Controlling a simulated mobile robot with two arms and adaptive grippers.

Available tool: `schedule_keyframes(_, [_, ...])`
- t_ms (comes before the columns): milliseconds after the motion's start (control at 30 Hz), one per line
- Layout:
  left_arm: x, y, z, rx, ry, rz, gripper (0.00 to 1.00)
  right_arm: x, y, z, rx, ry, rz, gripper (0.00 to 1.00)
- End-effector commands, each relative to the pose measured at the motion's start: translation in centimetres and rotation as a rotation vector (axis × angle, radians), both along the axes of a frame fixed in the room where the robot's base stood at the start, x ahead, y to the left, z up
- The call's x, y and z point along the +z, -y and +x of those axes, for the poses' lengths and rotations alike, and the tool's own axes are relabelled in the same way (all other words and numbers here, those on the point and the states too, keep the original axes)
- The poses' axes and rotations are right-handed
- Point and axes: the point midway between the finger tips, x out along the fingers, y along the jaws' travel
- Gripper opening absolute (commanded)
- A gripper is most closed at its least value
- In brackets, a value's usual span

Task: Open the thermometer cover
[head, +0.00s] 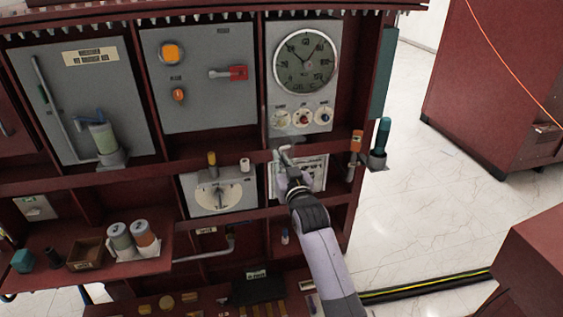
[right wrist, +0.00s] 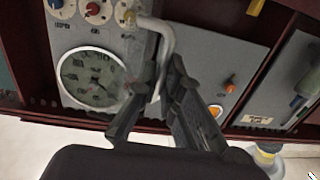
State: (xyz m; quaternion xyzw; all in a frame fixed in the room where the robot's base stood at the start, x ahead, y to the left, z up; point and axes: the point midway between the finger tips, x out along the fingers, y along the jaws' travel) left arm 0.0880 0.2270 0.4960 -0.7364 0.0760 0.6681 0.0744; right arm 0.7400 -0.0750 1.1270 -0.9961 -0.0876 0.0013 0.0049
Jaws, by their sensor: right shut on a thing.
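A round dark-faced dial (head: 305,61) with a pale rim sits on a grey panel at the upper right of the red cabinet in the head view. It shows upside down in the right wrist view (right wrist: 92,78). Several knobs (head: 300,118) are below it. My right gripper (head: 286,158) is in front of the cabinet, just below this panel. In the right wrist view, its fingers (right wrist: 163,75) are shut on a grey bent handle (right wrist: 168,40). Where the handle joins the cabinet is hard to tell. I cannot identify a separate thermometer cover. My left gripper is not in view.
A teal cylinder (head: 382,136) stands out at the cabinet's right edge. Two canisters (head: 120,237) stand on the lower left shelf.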

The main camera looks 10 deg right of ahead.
Motion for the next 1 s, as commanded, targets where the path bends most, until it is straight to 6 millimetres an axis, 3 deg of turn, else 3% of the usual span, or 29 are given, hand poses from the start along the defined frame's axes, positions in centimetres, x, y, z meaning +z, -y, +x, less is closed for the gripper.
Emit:
schedule_keyframes(100, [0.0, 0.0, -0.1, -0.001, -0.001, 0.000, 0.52, 0.5, 0.1, 0.1, -0.001, 0.011, -0.001, 0.00])
schedule_keyframes(133, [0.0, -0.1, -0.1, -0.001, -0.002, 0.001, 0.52, 0.5, 0.1, 0.1, -0.001, 0.011, -0.001, 0.09])
schedule_keyframes(400, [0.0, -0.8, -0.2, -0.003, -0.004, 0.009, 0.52, 0.3, 0.0, 0.0, 0.000, 0.006, 0.000, 0.27])
schedule_keyframes(767, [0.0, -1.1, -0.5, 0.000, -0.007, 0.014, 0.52, 0.1, 0.1, -0.2, 0.000, 0.003, 0.001, 0.28])
schedule_keyframes(1000, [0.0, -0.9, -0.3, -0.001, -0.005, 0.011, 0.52, 0.0, 0.6, -3.2, 0.000, 0.002, 0.000, 0.28])
